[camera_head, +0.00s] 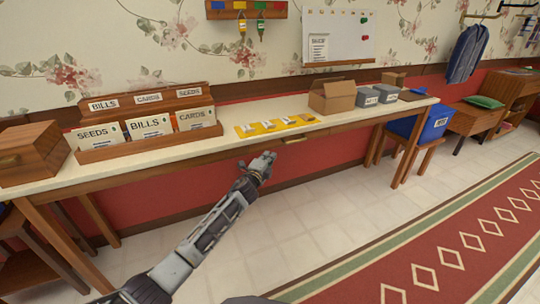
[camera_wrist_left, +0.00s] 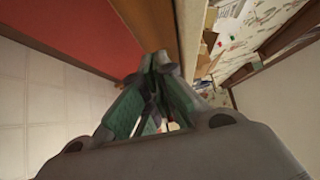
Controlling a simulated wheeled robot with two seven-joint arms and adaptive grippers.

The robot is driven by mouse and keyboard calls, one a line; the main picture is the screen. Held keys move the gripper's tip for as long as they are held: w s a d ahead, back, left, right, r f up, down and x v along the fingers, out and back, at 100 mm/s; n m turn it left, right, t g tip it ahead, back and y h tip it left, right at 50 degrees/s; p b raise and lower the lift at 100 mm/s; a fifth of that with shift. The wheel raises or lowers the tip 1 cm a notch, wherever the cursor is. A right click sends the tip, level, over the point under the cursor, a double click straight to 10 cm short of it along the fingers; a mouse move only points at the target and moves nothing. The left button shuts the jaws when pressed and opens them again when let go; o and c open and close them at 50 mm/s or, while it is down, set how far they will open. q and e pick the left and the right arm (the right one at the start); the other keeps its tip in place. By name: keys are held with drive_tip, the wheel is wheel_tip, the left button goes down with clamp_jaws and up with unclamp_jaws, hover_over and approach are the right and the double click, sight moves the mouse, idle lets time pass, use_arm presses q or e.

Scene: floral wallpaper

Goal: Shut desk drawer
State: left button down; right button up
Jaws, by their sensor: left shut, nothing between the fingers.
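The long desk (camera_head: 330,122) has a pale top and wooden legs and runs along the wall. A wooden drawer front with a small brass handle (camera_head: 294,140) shows under its front edge, near the middle. It looks close to flush; I cannot tell whether a small gap is left. My left gripper (camera_head: 264,160) is shut and empty, just below the desk edge and left of the handle. In the left wrist view the closed fingers (camera_wrist_left: 160,70) point at the wooden edge of the desk (camera_wrist_left: 150,25). I cannot tell whether they touch it. My right gripper is out of view.
The tiled floor before the desk is clear.

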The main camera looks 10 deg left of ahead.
use_arm(q)
drive_tip(key=s+a+p, duration=0.1)
drive_tip(key=s, duration=0.6)
drive_tip(key=shift+s+p, duration=0.15)
drive_tip(key=shift+p, duration=0.25)
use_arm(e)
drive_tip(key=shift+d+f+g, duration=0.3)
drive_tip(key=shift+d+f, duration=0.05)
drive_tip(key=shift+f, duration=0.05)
use_arm(q)
drive_tip(key=shift+a, duration=0.1)
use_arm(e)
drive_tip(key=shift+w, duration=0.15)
